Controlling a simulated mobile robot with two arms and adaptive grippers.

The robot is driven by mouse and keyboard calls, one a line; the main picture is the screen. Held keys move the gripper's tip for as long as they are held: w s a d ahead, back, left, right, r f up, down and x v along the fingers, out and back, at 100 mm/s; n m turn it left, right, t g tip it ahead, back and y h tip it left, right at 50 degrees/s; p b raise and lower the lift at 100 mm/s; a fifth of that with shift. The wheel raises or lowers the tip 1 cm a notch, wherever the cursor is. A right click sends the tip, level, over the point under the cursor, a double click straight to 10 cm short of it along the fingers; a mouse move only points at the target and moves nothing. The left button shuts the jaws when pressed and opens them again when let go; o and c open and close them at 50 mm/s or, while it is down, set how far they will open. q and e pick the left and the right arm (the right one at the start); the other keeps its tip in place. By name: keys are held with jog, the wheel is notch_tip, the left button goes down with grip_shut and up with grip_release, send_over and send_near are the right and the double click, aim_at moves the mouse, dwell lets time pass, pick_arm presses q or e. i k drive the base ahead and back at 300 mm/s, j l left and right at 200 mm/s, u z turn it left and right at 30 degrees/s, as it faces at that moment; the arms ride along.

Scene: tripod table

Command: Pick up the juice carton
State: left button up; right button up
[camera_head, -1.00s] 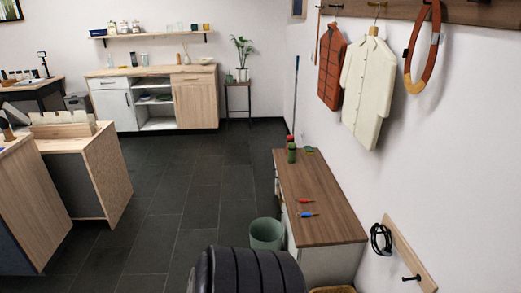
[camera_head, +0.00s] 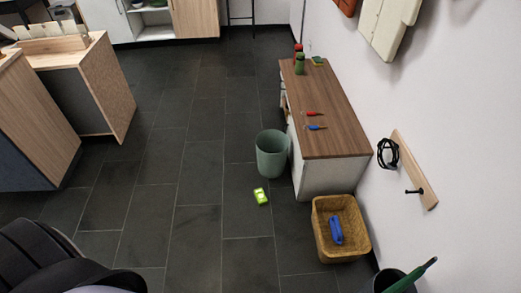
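Nothing else in view looks like a juice carton. Neither of my grippers shows in the head view, so I cannot see what they hold.
A green bin (camera_head: 272,154) stands beside a low wooden-topped cabinet (camera_head: 331,135). A wicker basket (camera_head: 322,246) holding a blue item (camera_head: 336,230) stands by the right wall. The floor left of the bin is clear. A black curved shape fills the lower left.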

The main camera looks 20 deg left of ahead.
aim_at(259, 193)
jog(key=u, duration=1.7)
jog(key=i+u, duration=0.1)
jog(key=i, duration=2.9)
jog(key=i+j+z, duration=0.15)
jog(key=i, duration=0.95)
jog(key=z, duration=0.4)
jog(key=i+z, duration=0.1)
jog(key=z, duration=0.3)
jog(key=j+z, duration=0.1)
jog(key=z, duration=0.7)
jog(key=i+j+z, duration=0.1)
jog(key=z, duration=0.3)
